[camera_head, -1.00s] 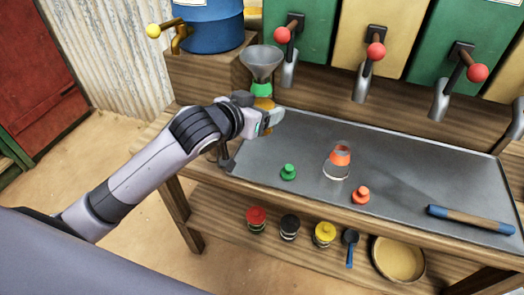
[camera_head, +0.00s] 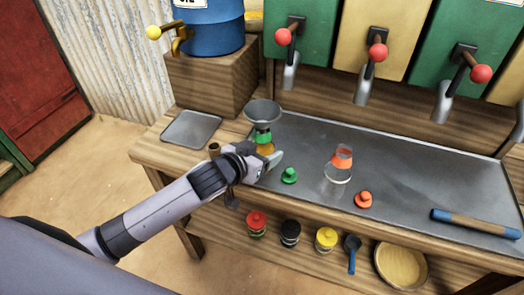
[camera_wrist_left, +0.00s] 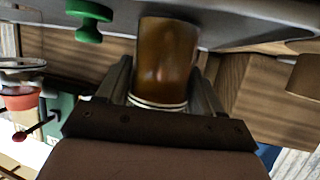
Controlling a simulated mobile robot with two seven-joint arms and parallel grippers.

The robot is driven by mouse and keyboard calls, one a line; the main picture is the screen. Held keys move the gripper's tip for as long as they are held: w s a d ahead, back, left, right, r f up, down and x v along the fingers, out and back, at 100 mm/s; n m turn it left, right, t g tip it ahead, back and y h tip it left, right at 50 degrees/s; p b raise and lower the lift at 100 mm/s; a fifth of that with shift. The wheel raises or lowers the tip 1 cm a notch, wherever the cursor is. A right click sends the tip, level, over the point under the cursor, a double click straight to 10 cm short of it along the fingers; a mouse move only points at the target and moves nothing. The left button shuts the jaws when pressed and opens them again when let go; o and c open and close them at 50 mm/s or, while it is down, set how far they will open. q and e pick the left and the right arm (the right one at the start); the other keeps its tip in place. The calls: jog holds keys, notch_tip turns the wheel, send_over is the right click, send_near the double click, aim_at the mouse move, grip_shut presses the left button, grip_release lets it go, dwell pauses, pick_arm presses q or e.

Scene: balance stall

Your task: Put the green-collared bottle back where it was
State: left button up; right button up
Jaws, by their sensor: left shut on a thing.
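The green-collared bottle (camera_head: 265,149) has amber contents, a green collar and a grey funnel (camera_head: 263,111) on top. It is upright at the left end of the grey metal counter tray (camera_head: 400,165). My left gripper (camera_head: 269,162) is shut on its amber body, which shows between the fingers in the left wrist view (camera_wrist_left: 165,60). I cannot tell whether its base touches the tray. A green stopper (camera_head: 289,176) lies just right of the gripper; it also shows in the left wrist view (camera_wrist_left: 90,20). My right gripper is not in view.
An orange-collared bottle (camera_head: 339,166) and an orange stopper (camera_head: 363,199) stand on the tray. A blue-ended rod (camera_head: 472,222) lies at right. A small grey plate (camera_head: 191,129) and a brown piece (camera_head: 214,149) are at left. Taps with red knobs hang behind.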

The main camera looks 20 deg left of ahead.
pick_arm(q)
jog(key=shift+f, duration=0.15)
jog(key=o, duration=1.4)
jog(key=shift+c, duration=0.2)
jog(key=v, duration=1.2)
jog(key=s+f+g+y, duration=0.1)
jog(key=s+f, duration=0.6)
jog(key=f, duration=0.2)
jog(key=s+a+f+n+g, duration=0.1)
jog(key=s+f, duration=0.6)
jog(key=f, duration=0.3)
jog(key=shift+a+f+y, duration=0.15)
jog(key=shift+f+y, duration=0.1)
jog(key=shift+y, duration=0.15)
